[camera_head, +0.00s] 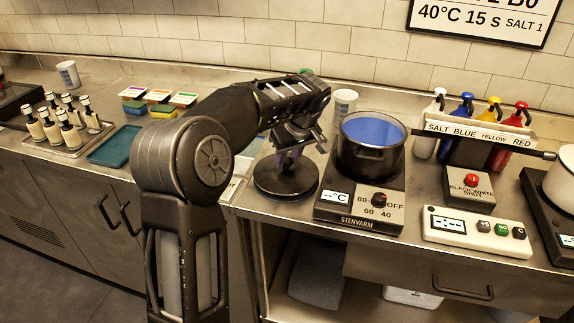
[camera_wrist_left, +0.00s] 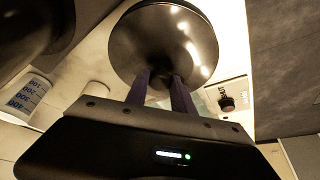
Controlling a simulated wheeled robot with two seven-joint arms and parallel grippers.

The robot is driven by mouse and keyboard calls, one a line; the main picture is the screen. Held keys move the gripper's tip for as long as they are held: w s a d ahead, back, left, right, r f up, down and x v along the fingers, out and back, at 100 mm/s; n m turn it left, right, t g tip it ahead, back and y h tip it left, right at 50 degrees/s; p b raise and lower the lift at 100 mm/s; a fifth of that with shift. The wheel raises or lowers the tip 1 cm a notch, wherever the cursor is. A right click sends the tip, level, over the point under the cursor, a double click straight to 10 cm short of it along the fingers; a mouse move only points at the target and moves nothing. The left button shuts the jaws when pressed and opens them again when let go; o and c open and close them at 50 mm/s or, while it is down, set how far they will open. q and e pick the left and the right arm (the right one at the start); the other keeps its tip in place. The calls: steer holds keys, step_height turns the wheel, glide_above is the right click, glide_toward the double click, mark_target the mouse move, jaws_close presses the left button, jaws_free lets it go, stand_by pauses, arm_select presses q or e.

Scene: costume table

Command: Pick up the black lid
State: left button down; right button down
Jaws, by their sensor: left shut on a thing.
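The round black lid (camera_head: 272,186) is left of the black pot (camera_head: 368,160) in the head view, close to the counter's front edge. My left gripper (camera_head: 289,157) is above the lid, pointing down, with its fingers closed at the lid's centre. In the left wrist view the lid (camera_wrist_left: 165,40) fills the top middle, and the fingers of my left gripper (camera_wrist_left: 161,84) meet it at its near side. The knob is hidden by the fingers. I cannot tell whether the lid touches the counter. My right gripper is not in view.
The pot holds blue liquid and stands on a hot plate (camera_head: 335,209). A white cup (camera_head: 345,103) is behind. Colour bottles (camera_head: 460,118) and a control box (camera_head: 478,231) are at right. A teal tray (camera_head: 114,145) and a bottle tray (camera_head: 75,146) are at left.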

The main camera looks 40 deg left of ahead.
mark_target(287, 161)
arm_select(q)
step_height(287, 161, up, 9)
steer(key=shift+f, duration=0.2)
stand_by(0.6)
